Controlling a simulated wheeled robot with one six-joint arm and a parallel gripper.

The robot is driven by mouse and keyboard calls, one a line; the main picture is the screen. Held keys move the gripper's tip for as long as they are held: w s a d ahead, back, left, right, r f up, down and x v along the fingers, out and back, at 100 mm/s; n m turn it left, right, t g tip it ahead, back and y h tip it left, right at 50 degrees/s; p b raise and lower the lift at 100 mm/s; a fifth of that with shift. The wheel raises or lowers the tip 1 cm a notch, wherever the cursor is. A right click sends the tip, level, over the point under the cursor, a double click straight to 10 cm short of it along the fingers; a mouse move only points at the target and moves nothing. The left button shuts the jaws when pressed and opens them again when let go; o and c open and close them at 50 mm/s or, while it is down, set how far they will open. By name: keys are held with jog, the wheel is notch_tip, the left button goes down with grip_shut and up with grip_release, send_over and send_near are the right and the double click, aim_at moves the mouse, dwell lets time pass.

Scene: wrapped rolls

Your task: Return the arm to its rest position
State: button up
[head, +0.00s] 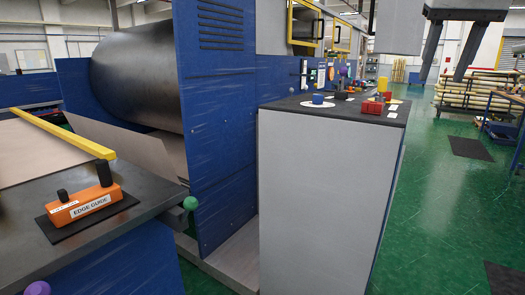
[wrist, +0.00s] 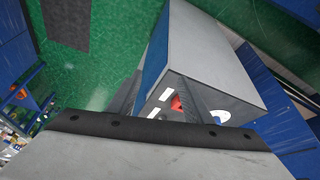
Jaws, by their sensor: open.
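My gripper (head: 443,77) hangs at the upper right of the head view, pointing down, with its two dark fingers apart and nothing between them. It is up in the air, right of the grey cabinet (head: 318,190) and clear of its dark top. In the wrist view my gripper (wrist: 157,78) shows its two fingers spread, with the cabinet (wrist: 215,65) behind them. Most of my arm is outside the head view.
The cabinet's top carries a red block (head: 373,106), a blue knob (head: 318,99) and other small coloured parts. An orange edge guide (head: 88,204) sits on the bench at left. Green floor (head: 440,200) is open at right.

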jog(key=s+a+f+n, duration=0.1)
jog(key=s+a+f, duration=0.2)
jog(key=f, duration=1.2)
jog(key=s+a+f+n+y, duration=0.1)
jog(key=s+a+f, duration=0.2)
jog(key=s+f, duration=0.6)
jog(key=s+a+f+n, duration=0.1)
jog(key=s+a+f, duration=0.2)
jog(key=f, duration=1.9)
jog(key=s, duration=0.2)
jog(key=shift+s, duration=0.4)
